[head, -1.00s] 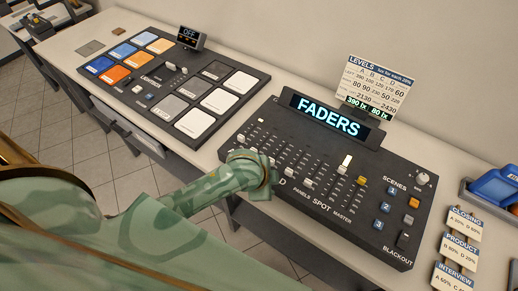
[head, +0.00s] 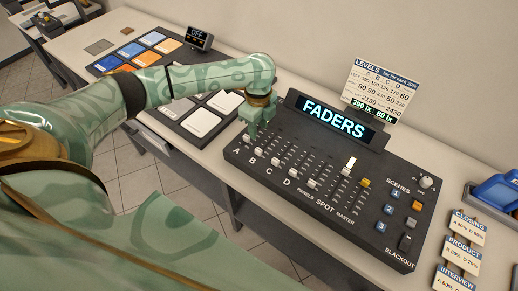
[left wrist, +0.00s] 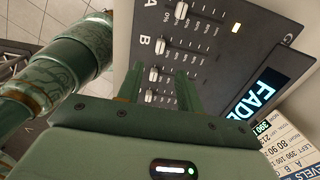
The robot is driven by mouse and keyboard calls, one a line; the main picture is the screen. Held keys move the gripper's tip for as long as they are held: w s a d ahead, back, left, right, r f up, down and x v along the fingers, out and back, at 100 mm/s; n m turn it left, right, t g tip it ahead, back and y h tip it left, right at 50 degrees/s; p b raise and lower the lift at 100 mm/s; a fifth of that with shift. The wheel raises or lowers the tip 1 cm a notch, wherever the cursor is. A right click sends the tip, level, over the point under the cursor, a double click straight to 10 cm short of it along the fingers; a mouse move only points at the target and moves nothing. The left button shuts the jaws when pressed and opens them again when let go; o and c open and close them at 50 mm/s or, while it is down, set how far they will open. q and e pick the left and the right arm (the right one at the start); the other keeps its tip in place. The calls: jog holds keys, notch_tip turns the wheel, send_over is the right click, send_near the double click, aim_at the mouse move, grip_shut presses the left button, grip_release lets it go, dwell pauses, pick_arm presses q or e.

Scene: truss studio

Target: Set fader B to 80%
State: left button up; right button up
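The fader console (head: 335,205) is dark, with a lit FADERS display (head: 334,117). Fader B (head: 259,152) has a white cap near the labelled end of its slot; the cap also shows in the left wrist view (left wrist: 160,47). My left gripper (head: 250,133) is over the console's left end, near faders A and B, fingers pointing down. In the left wrist view its two fingers (left wrist: 158,76) are spread apart, with nothing held between them. I cannot tell whether they touch the console. My right gripper is not in view.
The caps of faders A (left wrist: 168,24), C (left wrist: 152,74) and D (left wrist: 150,97) stand close beside B. A levels card (head: 382,88) stands behind the display. A pad panel (head: 185,85) lies left of the console. Scene cards (head: 465,250) are at the right.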

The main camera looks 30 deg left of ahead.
aim_at(258, 150)
pick_arm(q)
notch_tip(258, 150, down, 11)
jog(key=b, duration=0.2)
jog(key=shift+r+b, duration=0.15)
jog(key=shift+b, duration=0.15)
jog(key=shift+r, duration=0.1)
grip_shut()
